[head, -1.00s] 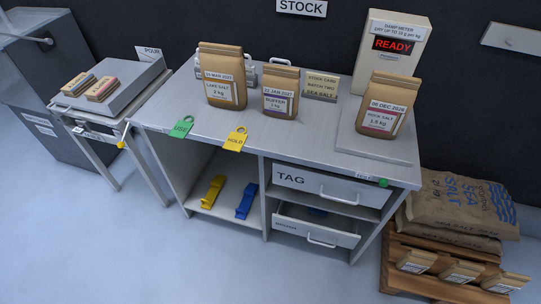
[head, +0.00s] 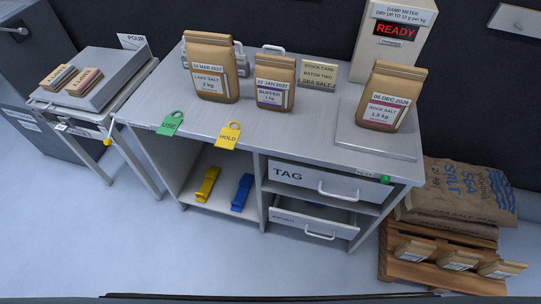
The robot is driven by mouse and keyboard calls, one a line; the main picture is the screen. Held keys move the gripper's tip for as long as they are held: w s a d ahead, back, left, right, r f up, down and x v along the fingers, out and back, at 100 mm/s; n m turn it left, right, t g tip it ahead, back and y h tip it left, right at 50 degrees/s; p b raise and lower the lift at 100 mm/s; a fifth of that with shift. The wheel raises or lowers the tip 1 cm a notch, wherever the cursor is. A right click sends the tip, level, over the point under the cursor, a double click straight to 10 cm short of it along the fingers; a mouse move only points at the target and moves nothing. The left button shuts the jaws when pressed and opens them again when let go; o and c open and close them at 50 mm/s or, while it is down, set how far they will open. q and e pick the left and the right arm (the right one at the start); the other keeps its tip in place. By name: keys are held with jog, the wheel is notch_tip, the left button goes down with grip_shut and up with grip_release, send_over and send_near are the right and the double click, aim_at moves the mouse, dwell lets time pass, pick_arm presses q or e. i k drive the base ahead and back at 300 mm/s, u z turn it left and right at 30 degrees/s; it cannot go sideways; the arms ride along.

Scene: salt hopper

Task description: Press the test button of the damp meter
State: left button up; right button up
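The damp meter (head: 392,52) is a pale upright box at the back right of the bench, with a lit red READY display (head: 396,31). A flat pale plate (head: 349,137) lies in front of it. A bag of rock salt (head: 389,96), dated 06 DEC 2028, stands upright on the plate. A small green button (head: 385,180) sits at the right end of the bench's front edge, beside a small white label (head: 366,174) that seems to read TEST. Neither gripper is in view.
Lake salt (head: 210,68) and buffer (head: 274,83) bags stand on the bench (head: 300,134). Green USE (head: 170,124) and yellow HOLD (head: 228,137) tags hang at its front edge. The lower drawer (head: 312,224) is partly open. A pallet (head: 412,268) stands right. The floor in front is clear.

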aim_at(384, 179)
jog(key=z, duration=0.05)
jog(key=k, duration=0.35)
jog(key=z, duration=1)
jog(key=i, duration=0.45)
jog(key=u, duration=0.05)
